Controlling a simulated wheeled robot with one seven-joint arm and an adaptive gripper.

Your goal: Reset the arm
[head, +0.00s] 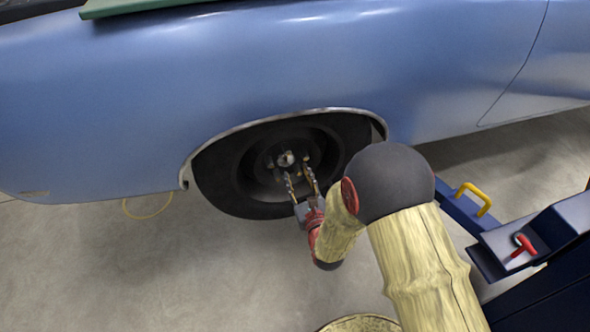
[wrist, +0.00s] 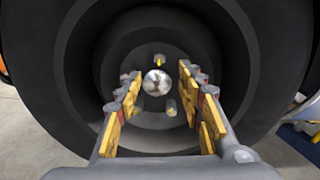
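My arm reaches forward in the head view, and my gripper (head: 299,178) is at the car's wheel (head: 245,185). In the wrist view my gripper (wrist: 160,92) is open, its two yellow-padded fingers well apart with nothing between them. The wheel (wrist: 75,90) fills most of that view. Its round silvery hub (wrist: 157,82) shows between the fingers, with a few small studs around it. I cannot tell whether the fingertips touch the wheel.
The blue car body (head: 130,100) and its wheel arch surround the wheel. A dark blue lift arm (head: 462,212) with a yellow handle (head: 474,198) and a red knob (head: 523,245) stands at the right. A thin yellow ring (head: 148,215) lies under the car. The concrete floor (head: 130,275) at the left is clear.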

